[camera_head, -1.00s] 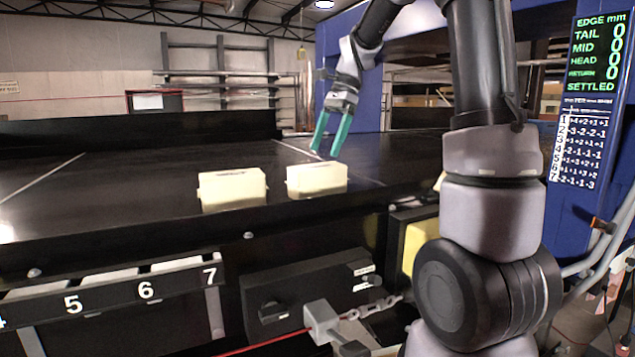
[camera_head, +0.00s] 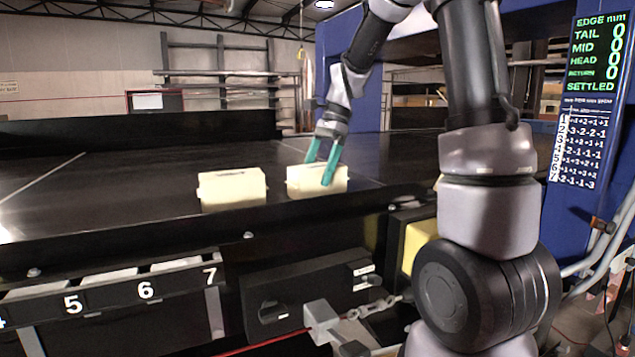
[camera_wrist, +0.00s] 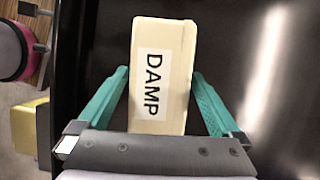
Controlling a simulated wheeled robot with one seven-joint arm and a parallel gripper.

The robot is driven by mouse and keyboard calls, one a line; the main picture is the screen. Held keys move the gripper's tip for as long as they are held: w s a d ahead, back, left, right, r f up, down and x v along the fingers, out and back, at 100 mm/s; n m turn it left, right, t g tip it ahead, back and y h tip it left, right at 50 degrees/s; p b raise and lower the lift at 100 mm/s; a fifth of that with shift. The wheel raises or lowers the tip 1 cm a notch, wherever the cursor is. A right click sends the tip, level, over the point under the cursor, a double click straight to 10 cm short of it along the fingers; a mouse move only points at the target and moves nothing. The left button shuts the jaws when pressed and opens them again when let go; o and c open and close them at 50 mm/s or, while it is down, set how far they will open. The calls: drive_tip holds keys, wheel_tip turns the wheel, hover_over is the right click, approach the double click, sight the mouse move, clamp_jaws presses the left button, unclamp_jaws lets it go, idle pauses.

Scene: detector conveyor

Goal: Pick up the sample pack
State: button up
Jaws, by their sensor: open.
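Two pale cream packs rest on the black conveyor belt in the head view: a left pack (camera_head: 232,189) and a right pack (camera_head: 303,182). My gripper (camera_head: 320,178) is open at the right pack, its teal fingers reaching down over it. In the wrist view a cream pack (camera_wrist: 175,40) with a white label reading DAMP (camera_wrist: 153,84) lies between the open fingers of my gripper (camera_wrist: 158,92). A gap shows on both sides of the pack there. Which pack the task means by sample pack cannot be told.
The black belt (camera_head: 110,190) is clear to the left of the packs. Its front rail (camera_head: 120,241) runs below them. Numbered slots (camera_head: 145,290) and a control box with a knob (camera_head: 305,295) are in front. A display board (camera_head: 597,60) stands at the right.

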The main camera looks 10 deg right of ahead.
drive_tip(key=shift+f, duration=0.2)
idle(0.3)
clamp_jaws()
